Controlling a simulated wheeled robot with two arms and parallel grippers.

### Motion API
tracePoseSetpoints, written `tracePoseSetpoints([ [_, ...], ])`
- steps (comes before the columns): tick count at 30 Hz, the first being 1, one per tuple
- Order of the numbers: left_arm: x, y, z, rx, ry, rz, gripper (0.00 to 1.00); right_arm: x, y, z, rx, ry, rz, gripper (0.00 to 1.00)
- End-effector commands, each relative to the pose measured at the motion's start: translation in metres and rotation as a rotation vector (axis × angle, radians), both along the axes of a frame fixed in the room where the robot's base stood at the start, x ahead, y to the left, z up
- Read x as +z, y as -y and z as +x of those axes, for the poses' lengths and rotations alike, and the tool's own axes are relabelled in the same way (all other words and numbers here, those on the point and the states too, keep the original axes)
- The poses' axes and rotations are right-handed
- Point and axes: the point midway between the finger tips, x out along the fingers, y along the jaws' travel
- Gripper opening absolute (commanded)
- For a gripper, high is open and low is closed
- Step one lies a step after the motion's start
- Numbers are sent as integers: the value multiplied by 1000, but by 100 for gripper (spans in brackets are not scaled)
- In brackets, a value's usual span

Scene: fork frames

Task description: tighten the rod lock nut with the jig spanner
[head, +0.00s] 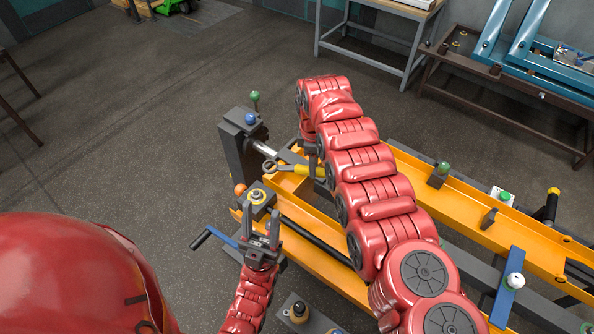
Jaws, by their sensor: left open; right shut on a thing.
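The jig spanner (287,168) has a yellow handle and a dark ring-shaped end. It lies roughly level, its ring end beside the shiny rod (264,149). My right gripper (311,165) points down and is shut on the spanner's handle, partly hidden by my own arm. The lock nut cannot be made out clearly; I cannot tell whether the ring end is around it.
The orange jig frame (460,205) runs to the lower right, with a dark end post (238,140) at its far left. A blue crank handle (214,236) sticks out left of my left gripper. A grey workbench (372,38) stands behind.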

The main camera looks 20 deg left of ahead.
Motion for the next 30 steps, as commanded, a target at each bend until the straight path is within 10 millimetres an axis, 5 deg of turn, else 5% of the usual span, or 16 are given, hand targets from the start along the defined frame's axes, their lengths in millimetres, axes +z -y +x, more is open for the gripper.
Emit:
tracePoseSetpoints([
  [18, 8, 0, 0, 0, 0, 0, 50, -12, -36, -24, 190, 2, 2, 0],
  [30, 8, 0, 0, 0, 0, 0, 50, -14, -40, -27, 207, 2, 2, 0],
])
